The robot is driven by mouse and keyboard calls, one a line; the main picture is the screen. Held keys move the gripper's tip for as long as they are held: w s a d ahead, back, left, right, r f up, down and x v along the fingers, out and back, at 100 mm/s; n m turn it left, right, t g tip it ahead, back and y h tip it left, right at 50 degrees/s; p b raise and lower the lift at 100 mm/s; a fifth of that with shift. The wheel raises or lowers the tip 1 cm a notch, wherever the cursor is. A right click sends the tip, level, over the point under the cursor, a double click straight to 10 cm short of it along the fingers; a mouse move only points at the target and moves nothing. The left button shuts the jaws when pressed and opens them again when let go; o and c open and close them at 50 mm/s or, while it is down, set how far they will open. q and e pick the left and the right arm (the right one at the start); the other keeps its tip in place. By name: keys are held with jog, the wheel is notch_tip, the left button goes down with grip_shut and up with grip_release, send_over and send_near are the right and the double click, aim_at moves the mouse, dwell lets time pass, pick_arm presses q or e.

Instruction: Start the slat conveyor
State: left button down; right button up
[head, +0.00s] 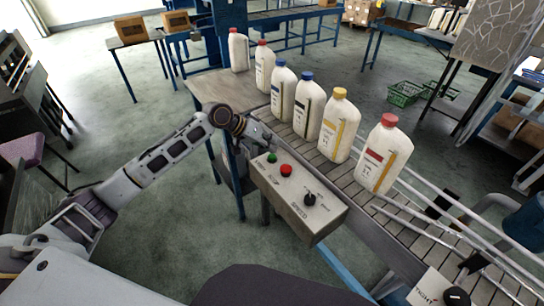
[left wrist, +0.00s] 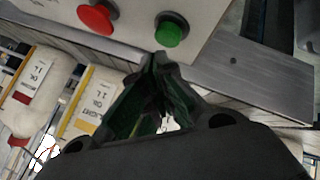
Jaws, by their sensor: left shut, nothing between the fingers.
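The slat conveyor (head: 340,172) runs diagonally from the middle to the lower right. A grey control box (head: 318,222) on its near side has a green button (head: 272,158), a red button (head: 286,170) and a black knob (head: 310,199). My left gripper (head: 262,139) is shut and empty just behind the green button. In the left wrist view the closed fingertips (left wrist: 160,58) lie just below the green button (left wrist: 171,30), with the red button (left wrist: 97,17) to the left. I cannot tell whether the fingertips touch the button. My right gripper is not in view.
Several white oil bottles (head: 342,125) with red, blue and yellow caps stand in a row along the conveyor. A second box with a black knob (head: 456,298) is at the lower right. Metal guide rails (head: 440,212) flank the conveyor. Open floor (head: 150,225) lies left.

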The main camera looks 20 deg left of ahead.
pick_arm(q)
jog(key=shift+f+p, duration=0.35)
jog(key=shift+f, duration=0.05)
dwell(0.7)
